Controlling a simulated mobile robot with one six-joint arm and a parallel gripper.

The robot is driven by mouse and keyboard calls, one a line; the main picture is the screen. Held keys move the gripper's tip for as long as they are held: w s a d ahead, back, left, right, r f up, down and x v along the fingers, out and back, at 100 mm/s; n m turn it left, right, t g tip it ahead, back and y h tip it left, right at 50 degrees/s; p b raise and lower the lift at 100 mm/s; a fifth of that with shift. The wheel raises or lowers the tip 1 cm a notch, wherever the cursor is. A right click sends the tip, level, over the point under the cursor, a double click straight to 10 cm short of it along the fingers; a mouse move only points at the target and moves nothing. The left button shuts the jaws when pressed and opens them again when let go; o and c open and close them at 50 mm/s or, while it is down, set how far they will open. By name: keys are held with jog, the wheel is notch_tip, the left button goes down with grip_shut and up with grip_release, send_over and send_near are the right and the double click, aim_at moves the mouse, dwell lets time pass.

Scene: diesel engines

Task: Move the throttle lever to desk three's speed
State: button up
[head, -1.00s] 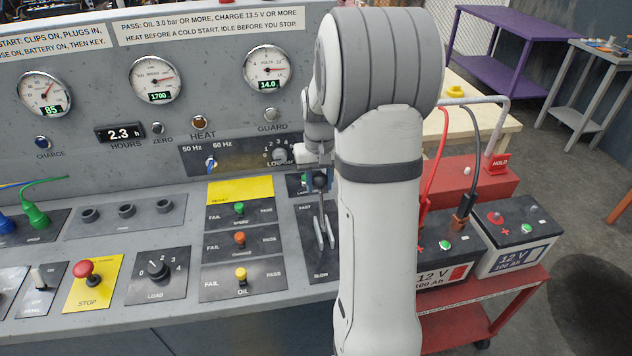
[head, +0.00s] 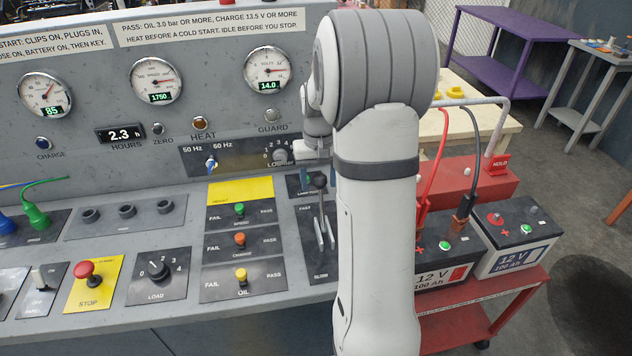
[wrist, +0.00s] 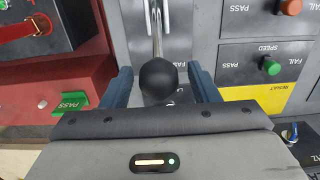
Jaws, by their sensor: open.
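The throttle lever's black ball knob (head: 319,183) stands near the FAST end of its slotted plate (head: 321,272), with SLOW at the near end. In the wrist view the knob (wrist: 158,80) lies between the two blue fingers of my gripper (wrist: 161,78). The fingers are open, with a gap on each side of the knob. The speed gauge (head: 155,82) reads 1750.
Left of the throttle plate are the test switches beside FAIL and PASS, including the yellow OIL switch (head: 241,275). A LOAD knob (head: 157,268) and red STOP button (head: 84,270) lie further left. Batteries (head: 512,235) stand on a red cart at right.

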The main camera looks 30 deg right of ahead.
notch_tip(320, 180, up, 7)
jog(key=shift+w+f+b, duration=0.1)
jog(key=shift+b, duration=0.25)
dwell(0.3)
jog(key=shift+a, duration=0.1)
jog(key=s+a+n+t, duration=0.1)
jog(key=s+a+t, duration=0.1)
jog(key=s+a, duration=0.5)
jog(key=s+a+n+t, duration=0.1)
jog(key=s+a+n, duration=0.1)
jog(key=s+a, duration=0.6)
jog(key=s, duration=0.6)
jog(key=shift+s+a+r+t, duration=0.2)
jog(key=shift+s+r+t, duration=0.05)
jog(key=shift+r+t, duration=0.15)
dwell(0.8)
